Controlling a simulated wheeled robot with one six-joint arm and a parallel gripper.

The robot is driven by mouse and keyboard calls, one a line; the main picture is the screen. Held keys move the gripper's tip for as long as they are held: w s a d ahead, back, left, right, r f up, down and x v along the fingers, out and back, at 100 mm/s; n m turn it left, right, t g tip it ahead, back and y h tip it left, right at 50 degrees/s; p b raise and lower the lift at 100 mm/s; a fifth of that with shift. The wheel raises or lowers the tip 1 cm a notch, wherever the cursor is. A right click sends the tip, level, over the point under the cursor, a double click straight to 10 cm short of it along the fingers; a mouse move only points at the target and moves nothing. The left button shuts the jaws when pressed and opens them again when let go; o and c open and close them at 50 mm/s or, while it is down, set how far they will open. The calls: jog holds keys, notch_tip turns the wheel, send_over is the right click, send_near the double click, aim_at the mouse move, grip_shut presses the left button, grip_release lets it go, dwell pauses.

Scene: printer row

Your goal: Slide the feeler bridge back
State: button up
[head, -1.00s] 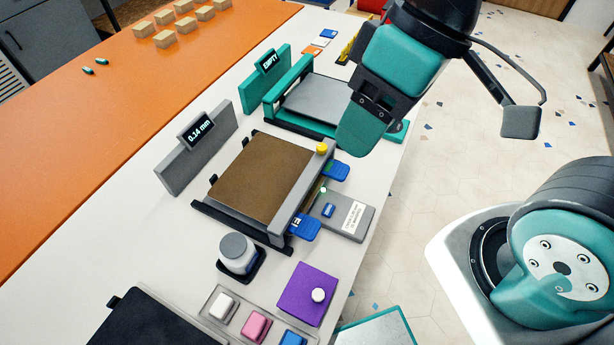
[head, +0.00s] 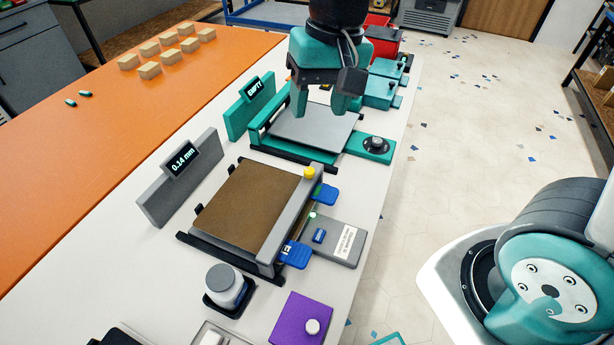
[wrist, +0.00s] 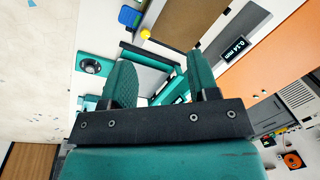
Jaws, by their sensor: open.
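The feeler bridge appears to be the grey bar (head: 285,222) along the right edge of the brown-plated printer (head: 243,205). It has a yellow knob (head: 309,173) at its far end and blue tabs, one (head: 295,254) near and one (head: 325,194) far. In the wrist view the yellow knob (wrist: 145,33) shows beyond my fingers. My gripper (head: 319,108) is open and empty, pointing down above the teal printer's grey plate (head: 305,125), apart from the bridge. In the wrist view my gripper (wrist: 161,85) shows both fingers spread.
A display reading 0.14 mm (head: 184,159) stands left of the brown plate; one reading EMPTY (head: 254,92) stands by the teal printer. A grey-lidded jar (head: 224,284) and a purple block (head: 302,318) are nearer. Teal boxes (head: 380,92) lie beyond my gripper.

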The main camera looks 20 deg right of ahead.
aim_at(309, 170)
jog(key=w+d+f+m+h+b, duration=0.1)
jog(key=w+d+f+m+h, duration=0.1)
jog(key=w+f+m, duration=0.55)
jog(key=shift+n, duration=0.65)
jog(key=f, duration=0.5)
jog(key=w+f+p, duration=0.1)
jog(key=f, duration=0.4)
jog(key=f+p, duration=0.1)
jog(key=f, duration=0.5)
jog(key=shift+w+d, duration=0.1)
jog(key=shift+w, duration=0.2)
grip_shut()
